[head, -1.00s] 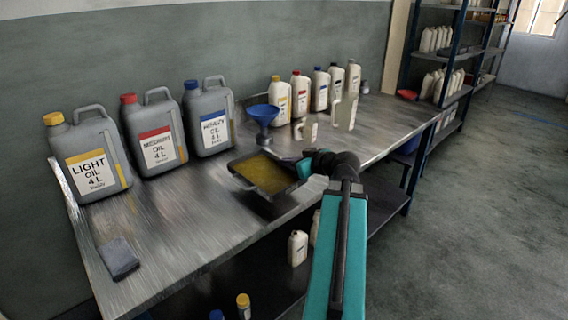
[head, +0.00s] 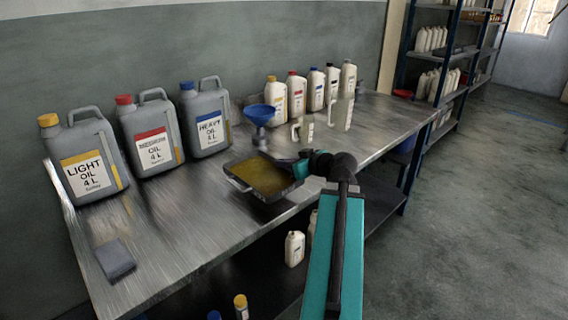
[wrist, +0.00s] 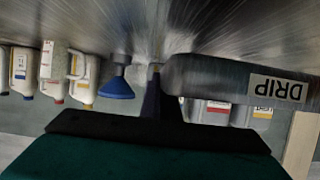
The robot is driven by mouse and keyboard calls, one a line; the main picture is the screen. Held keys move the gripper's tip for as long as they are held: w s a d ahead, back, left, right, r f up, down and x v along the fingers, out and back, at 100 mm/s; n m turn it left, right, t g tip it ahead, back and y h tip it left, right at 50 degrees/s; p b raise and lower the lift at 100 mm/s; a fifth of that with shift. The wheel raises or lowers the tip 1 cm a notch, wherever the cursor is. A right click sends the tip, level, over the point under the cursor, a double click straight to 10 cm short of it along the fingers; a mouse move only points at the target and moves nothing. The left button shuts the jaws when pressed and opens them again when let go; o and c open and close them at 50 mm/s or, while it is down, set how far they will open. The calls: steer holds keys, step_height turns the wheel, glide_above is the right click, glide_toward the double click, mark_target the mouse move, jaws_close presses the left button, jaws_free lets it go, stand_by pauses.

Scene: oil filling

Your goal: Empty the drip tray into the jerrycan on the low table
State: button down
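The drip tray (head: 238,183) is a shallow dark tray with yellow-brown oil in it. My gripper (head: 301,168) is shut on its right end and holds it over the front part of the bench. In the wrist view the tray's side (wrist: 215,78) carries a DRIP label, and a dark finger of my gripper (wrist: 154,92) meets its end. Three grey jerrycans stand upright on the bench: light oil with a yellow cap (head: 83,158), medium oil with a red cap (head: 150,137) and heavy oil with a blue cap (head: 206,118). I cannot make out a separate low table.
A blue funnel (head: 260,114) stands behind the tray, beside two clear jugs (head: 341,114). Several white bottles (head: 297,97) line the wall. A grey pad (head: 115,259) lies on the metal bench (head: 185,235). Shelves (head: 455,85) stand at the right; open floor (head: 490,210) lies before them.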

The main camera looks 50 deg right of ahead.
steer(key=shift+r, duration=0.1)
step_height(320, 180, up, 9)
steer(key=p, duration=0.9)
steer(key=shift+r, duration=0.15)
steer(key=shift+s, duration=0.15)
